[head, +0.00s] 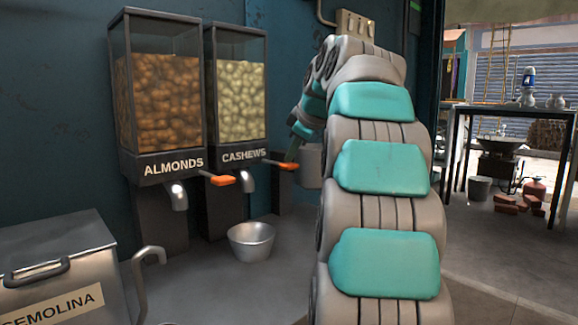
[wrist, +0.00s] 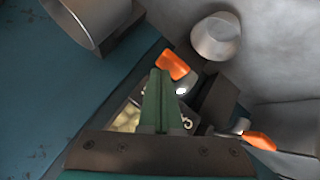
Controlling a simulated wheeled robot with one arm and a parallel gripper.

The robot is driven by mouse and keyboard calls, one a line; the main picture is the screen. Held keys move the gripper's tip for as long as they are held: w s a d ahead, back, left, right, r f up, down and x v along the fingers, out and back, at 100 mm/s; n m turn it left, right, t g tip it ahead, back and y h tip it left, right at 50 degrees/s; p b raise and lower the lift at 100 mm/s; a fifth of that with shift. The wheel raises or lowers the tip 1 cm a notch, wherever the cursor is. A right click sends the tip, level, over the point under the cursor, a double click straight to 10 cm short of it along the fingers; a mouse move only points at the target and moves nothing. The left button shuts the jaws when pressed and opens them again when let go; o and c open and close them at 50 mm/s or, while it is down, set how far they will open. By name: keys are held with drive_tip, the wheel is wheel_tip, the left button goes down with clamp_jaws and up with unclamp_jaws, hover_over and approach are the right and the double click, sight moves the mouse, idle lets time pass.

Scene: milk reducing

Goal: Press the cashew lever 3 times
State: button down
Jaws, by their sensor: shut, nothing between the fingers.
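The cashew dispenser (head: 237,110) stands against the wall, with pale nuts in its clear bin and a "CASHEWS" label. My gripper (head: 291,156) is partly hidden behind my arm and sits just beside and above the lever. In the wrist view its green fingers (wrist: 161,74) are shut together and empty, with their tips close to the lever; I cannot tell whether they touch. A metal bowl (head: 251,240) stands below the cashew spout (head: 246,181).
The almond dispenser (head: 160,90) stands to the left with its own orange lever (head: 216,179). A semolina bin (head: 55,265) is at lower left. A grey cylindrical container (head: 311,165) stands right of the cashew dispenser. Counter space right of the bowl is clear.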

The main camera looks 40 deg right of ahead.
drive_tip(key=shift+f+b, duration=1)
drive_tip(key=shift+f, duration=0.2)
idle(0.8)
drive_tip(key=shift+r, duration=0.1)
drive_tip(key=shift+r+p, duration=1.05)
drive_tip(key=shift+r, duration=0.6)
drive_tip(key=shift+r+p, duration=1.95)
drive_tip(key=shift+r, duration=0.6)
